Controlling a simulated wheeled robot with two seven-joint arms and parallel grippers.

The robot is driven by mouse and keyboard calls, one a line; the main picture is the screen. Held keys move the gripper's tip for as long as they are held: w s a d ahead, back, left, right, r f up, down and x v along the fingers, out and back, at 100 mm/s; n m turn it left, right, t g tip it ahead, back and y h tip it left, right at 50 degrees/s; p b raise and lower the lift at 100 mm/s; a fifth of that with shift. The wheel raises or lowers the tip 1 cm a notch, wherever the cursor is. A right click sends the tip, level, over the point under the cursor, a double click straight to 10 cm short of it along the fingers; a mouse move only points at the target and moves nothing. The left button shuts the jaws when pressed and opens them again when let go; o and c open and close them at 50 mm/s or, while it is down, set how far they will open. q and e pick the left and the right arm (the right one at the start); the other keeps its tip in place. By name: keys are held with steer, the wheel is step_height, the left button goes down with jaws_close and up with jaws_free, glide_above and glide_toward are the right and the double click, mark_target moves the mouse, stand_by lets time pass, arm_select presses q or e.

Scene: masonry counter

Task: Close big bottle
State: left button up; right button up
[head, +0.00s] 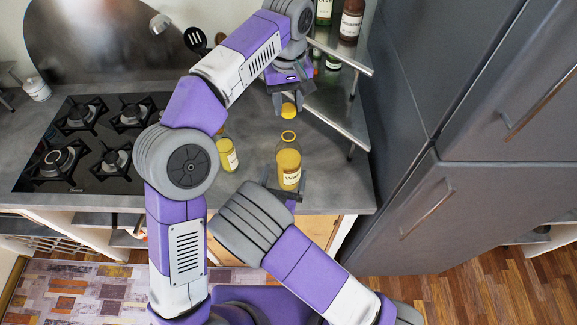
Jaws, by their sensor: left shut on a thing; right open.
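The big bottle (289,162) stands upright on the counter, with yellow contents, a white label and an open round mouth at its top. My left gripper (288,108) is shut on a yellow cap (289,111) and holds it beyond the bottle's mouth in the picture, apart from it. My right gripper (282,190) is open at the lower part of the big bottle, with its fingers at either side. Whether the fingers touch the glass cannot be told.
A smaller yellow bottle (228,157) stands to the left, partly behind my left arm. A metal corner shelf (335,112) with several bottles stands at the back right. A black gas hob (90,145) is at the left, and tall grey cabinets (440,130) stand at the right.

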arm_select(q)
steer(key=shift+w, duration=0.1)
arm_select(e)
steer(key=w, duration=0.3)
steer(key=w+d, duration=0.1)
steer(key=w, duration=0.2)
steer(key=shift+w+d, duration=0.1)
steer(key=c, duration=1.4)
arm_select(q)
glide_above(289, 131)
steer(key=shift+f, duration=2.55)
